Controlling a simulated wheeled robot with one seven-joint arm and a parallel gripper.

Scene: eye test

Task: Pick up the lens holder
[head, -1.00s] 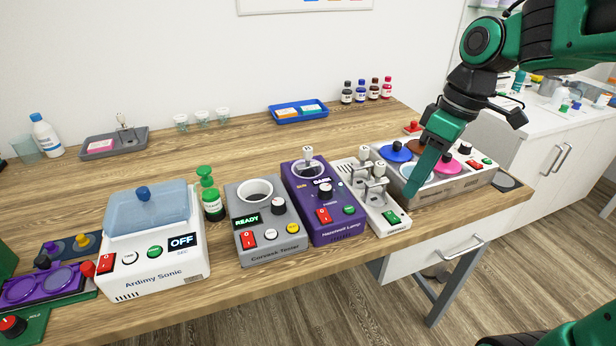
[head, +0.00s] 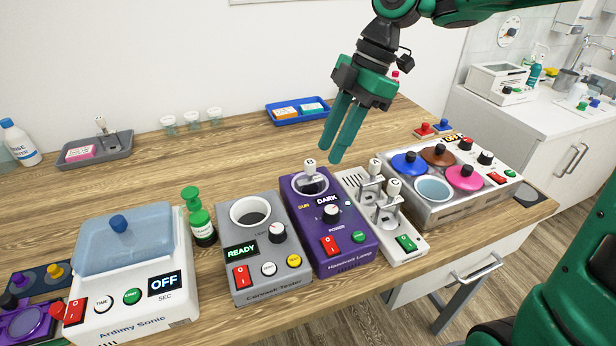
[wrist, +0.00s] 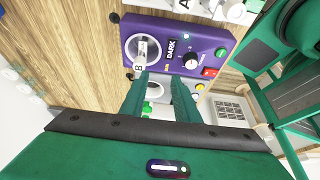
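Several white-capped, lettered metal pieces look like lens holders. Holder B (head: 310,167) stands upright in the round well of the purple lamp box (head: 338,242), whose display reads DARK. Holders A (head: 375,167) and C (head: 393,187) stand in the white rack (head: 408,245) just right of it. My green gripper (head: 336,152) is in the air above and behind the purple box, fingers pointing down, empty. In the wrist view, a gap shows between the fingers (wrist: 158,78), with holder B (wrist: 139,66) beyond the tips, apart from them. Which holder is meant cannot be told.
A grey tester (head: 265,275) with a round opening stands left of the purple box. A steel bath with coloured lids (head: 465,177) stands right of the rack. A grey tray (head: 85,158) holds another small upright metal piece. The wood behind the devices is mostly clear.

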